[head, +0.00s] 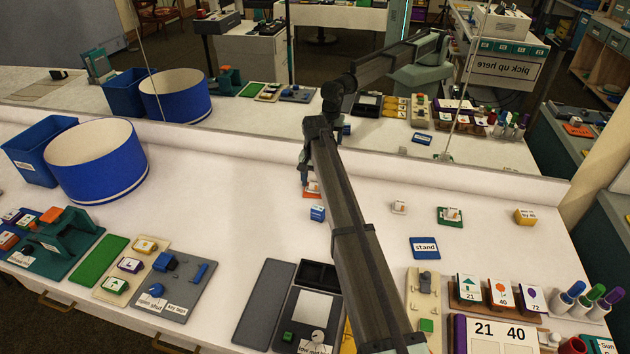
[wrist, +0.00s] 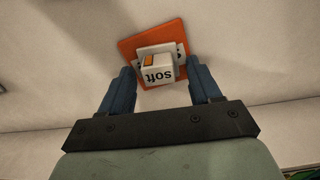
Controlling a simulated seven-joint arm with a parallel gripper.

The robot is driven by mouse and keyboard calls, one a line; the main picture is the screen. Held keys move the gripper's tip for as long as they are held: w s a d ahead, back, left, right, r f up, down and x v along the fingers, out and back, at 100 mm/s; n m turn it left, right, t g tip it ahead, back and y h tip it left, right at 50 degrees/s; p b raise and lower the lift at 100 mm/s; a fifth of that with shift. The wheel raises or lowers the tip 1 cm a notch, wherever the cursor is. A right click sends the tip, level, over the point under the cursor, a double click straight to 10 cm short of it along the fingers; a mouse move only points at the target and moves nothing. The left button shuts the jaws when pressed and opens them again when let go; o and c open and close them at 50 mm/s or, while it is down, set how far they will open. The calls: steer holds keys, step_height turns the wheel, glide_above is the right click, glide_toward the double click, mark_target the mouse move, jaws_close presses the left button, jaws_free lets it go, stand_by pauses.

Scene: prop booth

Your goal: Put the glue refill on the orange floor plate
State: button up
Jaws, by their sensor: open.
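The orange floor plate (wrist: 128,46) lies flat on the white table in the wrist view, with a white label partly covered. A small white box (wrist: 158,70) marked "soft", with an orange patch, sits on this plate. I cannot tell for certain that it is the glue refill. My gripper (wrist: 160,80) is open, its blue fingers on either side of the box, with gaps showing. In the head view the orange plate (head: 311,194) shows just below my gripper (head: 309,178), and the box is partly hidden by the arm.
To the right are a white block (head: 399,207), a green plate (head: 459,221) bearing a block, a yellow block (head: 525,216) and a blue "stand" plate (head: 425,247). A mirror rises behind. Left of the blue block is clear table.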

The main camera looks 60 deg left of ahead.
step_height(320, 180, up, 12)
steer(key=shift+r, duration=0.2)
stand_by(0.4)
